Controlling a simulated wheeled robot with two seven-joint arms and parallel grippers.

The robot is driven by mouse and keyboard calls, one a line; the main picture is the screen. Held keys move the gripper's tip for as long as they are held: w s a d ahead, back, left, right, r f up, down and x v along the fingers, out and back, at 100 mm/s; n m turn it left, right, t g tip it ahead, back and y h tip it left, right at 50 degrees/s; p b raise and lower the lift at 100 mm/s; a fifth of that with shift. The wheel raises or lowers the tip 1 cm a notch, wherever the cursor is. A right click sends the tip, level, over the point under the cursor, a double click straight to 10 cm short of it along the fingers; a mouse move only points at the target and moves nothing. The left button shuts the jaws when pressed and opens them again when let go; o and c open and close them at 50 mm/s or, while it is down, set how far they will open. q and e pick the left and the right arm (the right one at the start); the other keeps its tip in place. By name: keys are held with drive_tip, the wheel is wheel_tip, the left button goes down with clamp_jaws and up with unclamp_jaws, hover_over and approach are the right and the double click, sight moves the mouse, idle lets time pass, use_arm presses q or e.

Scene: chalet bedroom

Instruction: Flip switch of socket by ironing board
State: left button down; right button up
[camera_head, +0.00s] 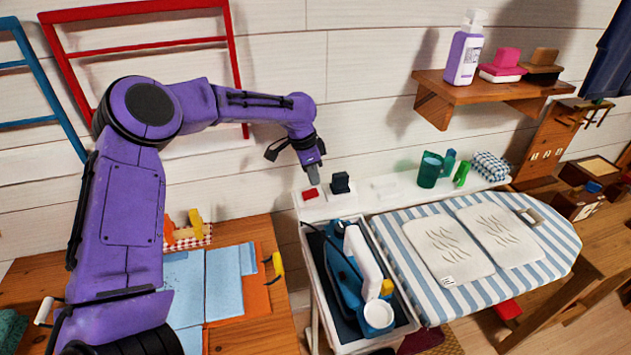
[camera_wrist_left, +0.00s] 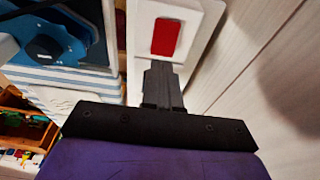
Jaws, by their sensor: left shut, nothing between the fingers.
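The socket (camera_head: 322,203) is a white block at the near left end of the ironing board (camera_head: 392,247), against the wall. Its red switch (camera_head: 310,194) faces up, with a black plug (camera_head: 340,182) beside it. In the left wrist view the red switch (camera_wrist_left: 166,37) lies just beyond the fingertips. My left gripper (camera_head: 313,180) points down just above the switch, shut and empty; it also shows in the left wrist view (camera_wrist_left: 161,68). I cannot tell whether the fingertips touch the switch. My right gripper is not in view.
A blue and white iron (camera_head: 358,275) stands in the tray at the board's end. Two white folded cloths (camera_head: 447,248) lie on the striped cover. A green cup (camera_head: 429,170) stands on the ledge behind. A wooden shelf (camera_head: 480,95) juts from the wall at upper right.

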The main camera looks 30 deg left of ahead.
sight(315, 192)
use_arm(q)
drive_tip(key=shift+x, duration=1.55)
